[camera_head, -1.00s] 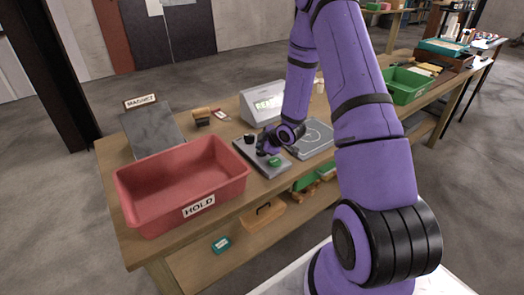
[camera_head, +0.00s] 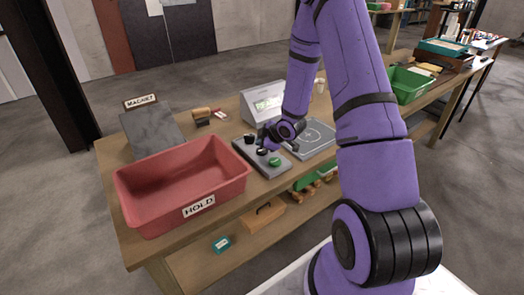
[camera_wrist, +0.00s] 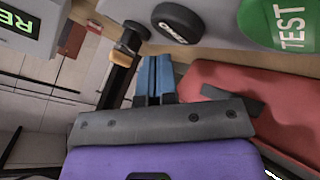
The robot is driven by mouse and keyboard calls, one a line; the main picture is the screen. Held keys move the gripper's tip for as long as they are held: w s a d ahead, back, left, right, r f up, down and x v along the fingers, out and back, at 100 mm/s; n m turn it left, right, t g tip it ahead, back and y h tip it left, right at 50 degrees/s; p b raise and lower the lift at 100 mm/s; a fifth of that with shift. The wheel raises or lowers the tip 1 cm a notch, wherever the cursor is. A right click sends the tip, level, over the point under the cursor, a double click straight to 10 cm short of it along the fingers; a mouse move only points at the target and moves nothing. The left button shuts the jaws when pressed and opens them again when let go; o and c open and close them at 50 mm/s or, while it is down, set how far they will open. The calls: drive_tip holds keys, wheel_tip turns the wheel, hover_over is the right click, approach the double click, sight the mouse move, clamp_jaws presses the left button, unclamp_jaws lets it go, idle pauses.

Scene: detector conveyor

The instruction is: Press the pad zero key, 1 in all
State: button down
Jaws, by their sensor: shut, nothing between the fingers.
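A grey key panel (camera_head: 240,146) lies on the bench with dark keys and a green key (camera_head: 274,162). In the wrist view a round black key (camera_wrist: 178,22) with small white lettering, apparently ZERO, is beside the green key marked TEST (camera_wrist: 285,22). My gripper (camera_wrist: 155,62) is shut and empty, its blue fingertips just short of the black key in the picture; I cannot tell whether they touch anything. In the head view my gripper (camera_head: 268,143) is low over the panel, partly hiding it.
A red HOLD bin (camera_head: 128,203) stands left of the panel. A grey plate with a circle mark (camera_head: 318,136) lies to the right. A display box (camera_head: 250,95) with green text stands behind. A dark MAGNET slab (camera_head: 150,130) is at the back left.

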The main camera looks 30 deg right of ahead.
sight(262, 151)
drive_tip(key=shift+r, duration=2.5)
drive_tip(key=shift+r, duration=0.25)
drive_tip(key=s+a+r+m+g+h, duration=0.1)
drive_tip(key=s+a+r+m, duration=0.15)
drive_tip(key=r, duration=0.45)
drive_tip(key=s+a+r+m+h, duration=0.15)
drive_tip(key=s+r, duration=0.25)
drive_tip(key=r, duration=0.4)
drive_tip(key=s+a+r+m+g+h, duration=0.1)
drive_tip(key=s+r+m+h, duration=0.15)
drive_tip(key=r, duration=0.45)
drive_tip(key=s+a+r+m+y, duration=0.1)
drive_tip(key=s+a+r, duration=0.2)
drive_tip(key=s, duration=0.5)
drive_tip(key=s+a+r+m+g+y, duration=0.1)
drive_tip(key=s+a+r+m, duration=0.1)
drive_tip(key=s, duration=0.6)
drive_tip(key=s+a+r+m, duration=0.2)
drive_tip(key=s+a+r, duration=0.3)
drive_tip(key=s, duration=0.4)
drive_tip(key=shift+g+y, duration=0.4)
drive_tip(key=shift+r, duration=0.1)
